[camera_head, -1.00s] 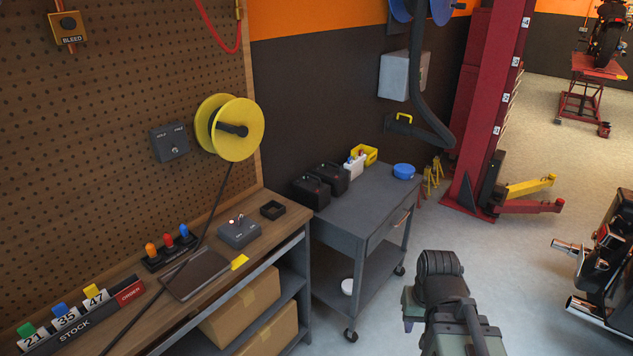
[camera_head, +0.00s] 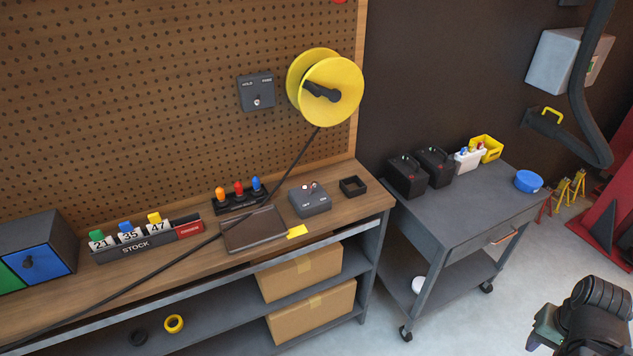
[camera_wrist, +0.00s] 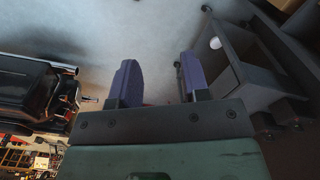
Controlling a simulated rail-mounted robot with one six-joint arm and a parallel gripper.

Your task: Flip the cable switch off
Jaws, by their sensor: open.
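A grey switch box (camera_head: 256,92) with two labels at its top, one reading HOLD, and a small toggle in its lower half is on the pegboard. It is just left of the yellow cable reel (camera_head: 332,88), from which a dark cable runs down across the bench. I cannot tell the toggle's position for certain. A second grey box (camera_head: 310,200), with a small red and white piece on top, sits on the bench. My gripper (camera_wrist: 158,82) is open and empty in the wrist view, away from both boxes. In the head view only part of my arm shows, at the lower right.
The wooden bench (camera_head: 350,210) holds a dark flat panel (camera_head: 255,229), coloured knobs (camera_head: 238,190) and a stock rack (camera_head: 150,240). A grey cart (camera_head: 455,215) with black containers stands to its right. Open floor (camera_head: 470,325) lies in front of the cart.

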